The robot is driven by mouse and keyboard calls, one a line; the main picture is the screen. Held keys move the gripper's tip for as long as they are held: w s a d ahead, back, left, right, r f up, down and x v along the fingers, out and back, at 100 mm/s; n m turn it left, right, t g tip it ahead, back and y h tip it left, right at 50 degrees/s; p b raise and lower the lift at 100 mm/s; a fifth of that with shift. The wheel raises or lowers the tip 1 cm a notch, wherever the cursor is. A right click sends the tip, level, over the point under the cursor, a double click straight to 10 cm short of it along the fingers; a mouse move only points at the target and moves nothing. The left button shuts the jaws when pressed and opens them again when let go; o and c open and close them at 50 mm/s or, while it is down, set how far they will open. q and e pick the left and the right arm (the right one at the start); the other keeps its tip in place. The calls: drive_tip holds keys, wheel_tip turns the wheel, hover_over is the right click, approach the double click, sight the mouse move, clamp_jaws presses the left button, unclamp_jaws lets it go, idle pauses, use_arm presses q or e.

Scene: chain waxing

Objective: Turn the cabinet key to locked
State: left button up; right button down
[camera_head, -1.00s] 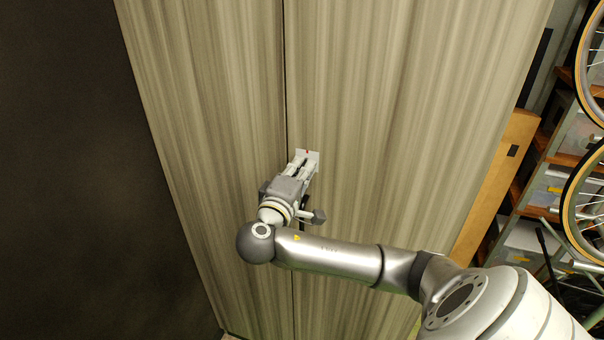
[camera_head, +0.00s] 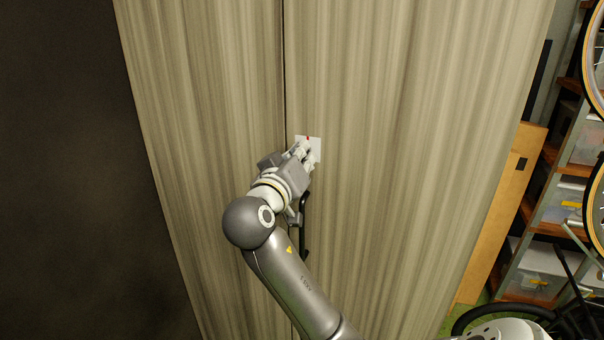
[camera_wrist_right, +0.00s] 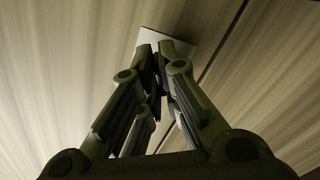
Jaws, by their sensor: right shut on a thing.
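The tall wood-grained cabinet (camera_head: 390,120) has two doors that meet at a vertical seam. A small white lock plate (camera_head: 314,146) with a red mark at its top sits just right of the seam. My right gripper (camera_head: 304,150) is at the plate with its fingers close together. In the right wrist view the fingertips (camera_wrist_right: 162,52) are nearly together in front of the white plate (camera_wrist_right: 180,42). The key is hidden between the fingers, so its angle cannot be seen. My left gripper is out of view.
A black door handle (camera_head: 304,225) is just below my right gripper, near the seam. A shelf rack (camera_head: 545,225) with clear bins and bicycle wheels stands at the right. A dark surface (camera_head: 70,170) fills the left side.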

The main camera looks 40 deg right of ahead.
drive_tip(key=m+b, duration=0.3)
drive_tip(key=shift+f+m, duration=0.25)
drive_tip(key=shift+m, duration=0.05)
drive_tip(key=shift+r+m+b, duration=0.25)
drive_tip(key=shift+m+b, duration=1.15)
drive_tip(key=shift+b, duration=0.1)
drive_tip(key=c, duration=1.6)
unclamp_jaws()
drive_tip(key=shift+c, duration=0.2)
drive_tip(key=v, duration=0.7)
drive_tip(key=shift+s+a, duration=0.15)
drive_tip(key=shift+a, duration=0.1)
